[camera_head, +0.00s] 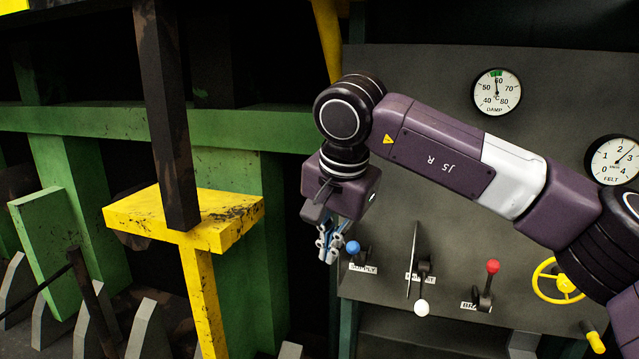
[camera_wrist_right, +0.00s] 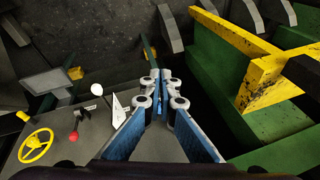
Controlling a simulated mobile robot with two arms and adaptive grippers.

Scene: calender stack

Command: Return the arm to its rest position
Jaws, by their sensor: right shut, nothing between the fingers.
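My right arm reaches in from the right in the head view, bent at a purple and black joint. My right gripper (camera_head: 328,243) hangs below that joint, at the left edge of the grey control panel (camera_head: 430,160). It is shut and empty. In the right wrist view the blue-padded fingers of the gripper (camera_wrist_right: 163,88) come together at their tips with nothing between them. The blue-knobbed lever (camera_head: 353,247) is just right of the fingertips in the head view; I cannot tell whether they touch. My left gripper is not in view.
The panel carries a white-knobbed lever (camera_head: 422,307), a red-knobbed lever (camera_head: 492,267), a yellow wheel (camera_head: 558,281), a DAMP gauge (camera_head: 497,92) and a FELT gauge (camera_head: 614,160). A yellow bracket (camera_head: 185,220) and green frame beams (camera_head: 60,122) stand to the left.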

